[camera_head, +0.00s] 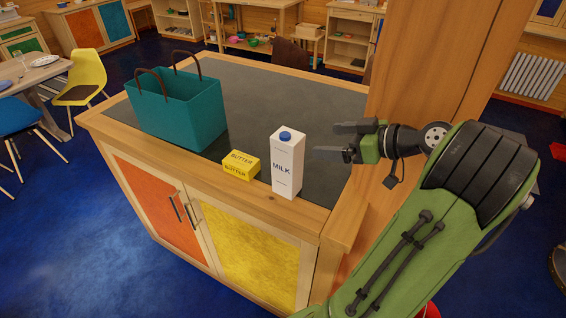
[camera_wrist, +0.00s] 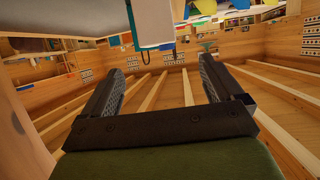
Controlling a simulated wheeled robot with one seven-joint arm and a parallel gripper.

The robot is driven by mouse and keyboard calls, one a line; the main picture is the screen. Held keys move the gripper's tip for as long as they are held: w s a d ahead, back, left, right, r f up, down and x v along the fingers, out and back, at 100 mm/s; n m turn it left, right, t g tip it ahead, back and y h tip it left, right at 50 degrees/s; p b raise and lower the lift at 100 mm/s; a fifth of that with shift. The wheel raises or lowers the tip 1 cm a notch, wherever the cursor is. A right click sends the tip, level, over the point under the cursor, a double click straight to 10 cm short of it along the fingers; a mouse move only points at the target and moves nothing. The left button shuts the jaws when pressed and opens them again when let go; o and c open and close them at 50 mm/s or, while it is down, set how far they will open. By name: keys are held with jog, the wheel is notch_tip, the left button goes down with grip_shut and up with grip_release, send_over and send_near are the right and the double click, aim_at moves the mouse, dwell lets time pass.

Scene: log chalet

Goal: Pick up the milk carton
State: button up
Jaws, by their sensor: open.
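The milk carton (camera_head: 286,165) is white with a blue cap and stands upright near the front right of the dark countertop (camera_head: 262,95). My gripper (camera_head: 331,139) is just right of the carton in the head view, pointing left at about its upper half. Its jaws are open and empty, with a visible gap to the carton. In the wrist view, which looks upside down, a white block that appears to be the carton (camera_wrist: 152,22) hangs from the top edge, beyond and between the open fingers (camera_wrist: 164,80).
A yellow butter box (camera_head: 241,165) sits close to the carton's left. A teal bag (camera_head: 178,110) with brown handles stands behind it to the left. A wooden post (camera_head: 435,70) rises at the counter's right side, behind my gripper. The counter's back right is clear.

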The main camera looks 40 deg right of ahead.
aim_at(287, 140)
jog(key=x, duration=0.8)
jog(key=shift+s+d+f, duration=0.1)
jog(key=shift+f, duration=0.05)
jog(key=x, duration=0.6)
jog(key=shift+d, duration=0.15)
jog(key=shift+s, duration=0.2)
jog(key=shift+c, duration=1.8)
grip_shut()
